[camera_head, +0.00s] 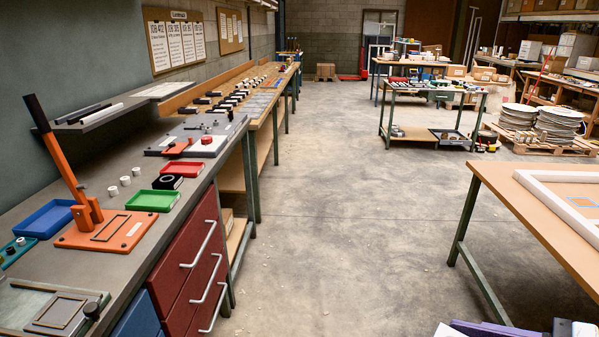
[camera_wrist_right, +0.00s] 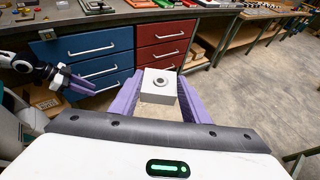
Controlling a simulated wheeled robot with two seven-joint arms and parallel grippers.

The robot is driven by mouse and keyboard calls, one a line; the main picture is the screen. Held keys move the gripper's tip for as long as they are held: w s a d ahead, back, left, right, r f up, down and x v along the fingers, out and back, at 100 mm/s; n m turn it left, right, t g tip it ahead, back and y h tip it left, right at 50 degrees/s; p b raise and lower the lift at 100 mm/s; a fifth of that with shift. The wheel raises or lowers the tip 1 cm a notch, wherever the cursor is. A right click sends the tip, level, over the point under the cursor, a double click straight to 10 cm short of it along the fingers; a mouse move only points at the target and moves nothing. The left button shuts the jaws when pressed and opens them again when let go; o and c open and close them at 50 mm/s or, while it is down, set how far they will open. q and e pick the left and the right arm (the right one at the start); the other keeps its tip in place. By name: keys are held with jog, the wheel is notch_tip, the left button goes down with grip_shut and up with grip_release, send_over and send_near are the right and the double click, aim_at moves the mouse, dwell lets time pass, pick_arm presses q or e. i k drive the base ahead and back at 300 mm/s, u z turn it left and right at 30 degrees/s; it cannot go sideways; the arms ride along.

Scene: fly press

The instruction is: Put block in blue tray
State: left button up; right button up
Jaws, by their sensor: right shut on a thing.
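The blue tray (camera_head: 45,218) lies on the grey workbench at the left of the head view, behind an orange hand press (camera_head: 100,228). It looks empty. In the right wrist view my right gripper (camera_wrist_right: 158,90) has its purple fingers shut on a pale grey block (camera_wrist_right: 160,80) with a dark round hole in its top. The block is held in the air, in front of the drawers and well away from the tray. My left gripper (camera_wrist_right: 74,84) shows at the left of that view, with nothing visible in it; its finger opening is unclear.
A green tray (camera_head: 153,200) and a red tray (camera_head: 182,169) lie further along the bench. Small white cylinders stand near them. Red drawers (camera_head: 190,262) with protruding handles face the aisle. The concrete floor (camera_head: 330,200) is open. A wooden table (camera_head: 510,190) stands at the right.

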aim_at(45, 226)
jog(key=i, duration=3.4)
jog(key=u, duration=4.75)
jog(key=i, duration=0.5)
jog(key=z, duration=0.3)
